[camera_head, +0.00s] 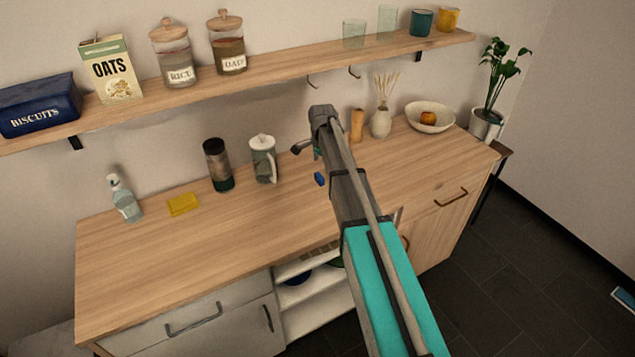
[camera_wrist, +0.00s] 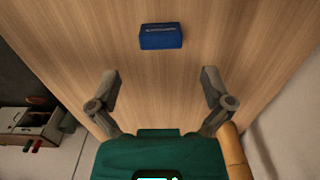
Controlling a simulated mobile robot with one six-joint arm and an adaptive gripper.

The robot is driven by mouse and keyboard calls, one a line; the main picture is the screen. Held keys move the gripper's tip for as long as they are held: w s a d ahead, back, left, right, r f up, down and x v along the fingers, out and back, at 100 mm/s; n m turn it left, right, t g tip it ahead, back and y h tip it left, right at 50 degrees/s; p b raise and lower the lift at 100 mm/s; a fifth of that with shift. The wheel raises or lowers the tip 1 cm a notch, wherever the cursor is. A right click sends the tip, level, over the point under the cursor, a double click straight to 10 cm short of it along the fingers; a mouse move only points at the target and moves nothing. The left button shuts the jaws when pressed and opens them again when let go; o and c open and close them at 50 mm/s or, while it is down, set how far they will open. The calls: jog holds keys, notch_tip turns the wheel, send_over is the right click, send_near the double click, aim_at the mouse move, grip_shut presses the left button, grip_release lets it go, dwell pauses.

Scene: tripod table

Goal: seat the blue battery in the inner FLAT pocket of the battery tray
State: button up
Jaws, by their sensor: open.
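A small blue block with pale lettering, which looks like the blue battery, lies on the wooden counter. It shows in the wrist view (camera_wrist: 161,37) and as a small blue spot beside my arm in the head view (camera_head: 319,179). My gripper (camera_wrist: 161,73) is open and empty in the wrist view. The block lies beyond its fingertips, apart from them and roughly centred between them. An open brown box (camera_wrist: 32,122) with red and green pieces shows at the left of the wrist view. I cannot tell whether it is the battery tray, and no pocket is clear to me.
A wooden cylinder (camera_head: 357,125) stands close to my gripper, also in the wrist view (camera_wrist: 236,152). A white-lidded jug (camera_head: 263,158), dark jar (camera_head: 218,165), yellow block (camera_head: 183,204) and bottle (camera_head: 125,199) stand left. A vase (camera_head: 380,122) stands right. The left front counter (camera_head: 190,255) is clear.

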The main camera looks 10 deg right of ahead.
aim_at(321, 176)
jog(key=shift+f, duration=0.1)
jog(key=shift+a+f+b, duration=0.1)
jog(key=shift+f+b, duration=2.4)
jog(key=shift+b, duration=0.15)
jog(key=shift+s, duration=0.1)
jog(key=c, duration=1.3)
jog(key=shift+o, duration=0.2)
jog(key=shift+r, duration=0.15)
